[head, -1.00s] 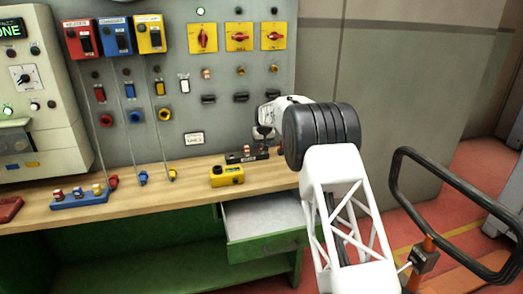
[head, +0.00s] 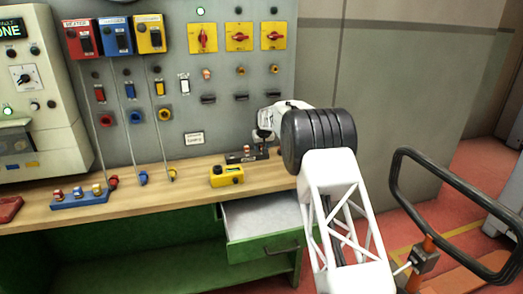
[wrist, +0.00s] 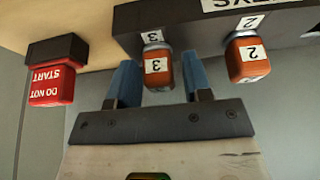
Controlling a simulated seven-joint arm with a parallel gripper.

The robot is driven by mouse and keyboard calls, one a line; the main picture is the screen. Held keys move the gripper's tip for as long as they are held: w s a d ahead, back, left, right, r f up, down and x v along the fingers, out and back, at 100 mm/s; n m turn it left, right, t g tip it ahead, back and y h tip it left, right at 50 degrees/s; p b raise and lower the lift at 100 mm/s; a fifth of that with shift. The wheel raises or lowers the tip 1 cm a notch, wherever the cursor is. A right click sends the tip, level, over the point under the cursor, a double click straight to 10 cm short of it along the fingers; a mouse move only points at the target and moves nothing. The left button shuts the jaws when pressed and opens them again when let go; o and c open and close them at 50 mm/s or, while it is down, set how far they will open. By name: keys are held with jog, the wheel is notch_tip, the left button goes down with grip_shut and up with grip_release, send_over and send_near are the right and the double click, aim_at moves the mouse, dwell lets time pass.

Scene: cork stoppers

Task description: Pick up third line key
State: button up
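The third line key (wrist: 157,68) has an orange-brown head with a white label "3". It sits in the black key rack (wrist: 185,22) at the top of the wrist view. My gripper (wrist: 160,84) has its two blue fingers apart, one on each side of this key, with gaps showing. The fingers look open and empty. Another key (wrist: 247,58), labelled "2", sits right of it in the same rack. In the head view, my gripper (head: 263,138) is over the black rack (head: 240,158) on the bench; its fingers are hard to make out there.
A red "DO NOT START" block (wrist: 52,87) is left of my gripper in the wrist view. On the wooden bench (head: 205,173) are a yellow device (head: 227,176) and a blue rack (head: 80,201). An open drawer (head: 262,215) juts out below. The switch panel (head: 225,115) stands behind.

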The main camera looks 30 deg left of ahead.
jog(key=c, duration=0.7)
jog(key=shift+r, duration=0.1)
jog(key=shift+r, duration=1.7)
jog(key=s+d+r, duration=0.1)
jog(key=s+d, duration=0.8)
jog(key=s, duration=0.3)
jog(key=shift+s+d+r, duration=0.2)
jog(key=shift+s+d, duration=0.1)
jog(key=shift+d, duration=0.05)
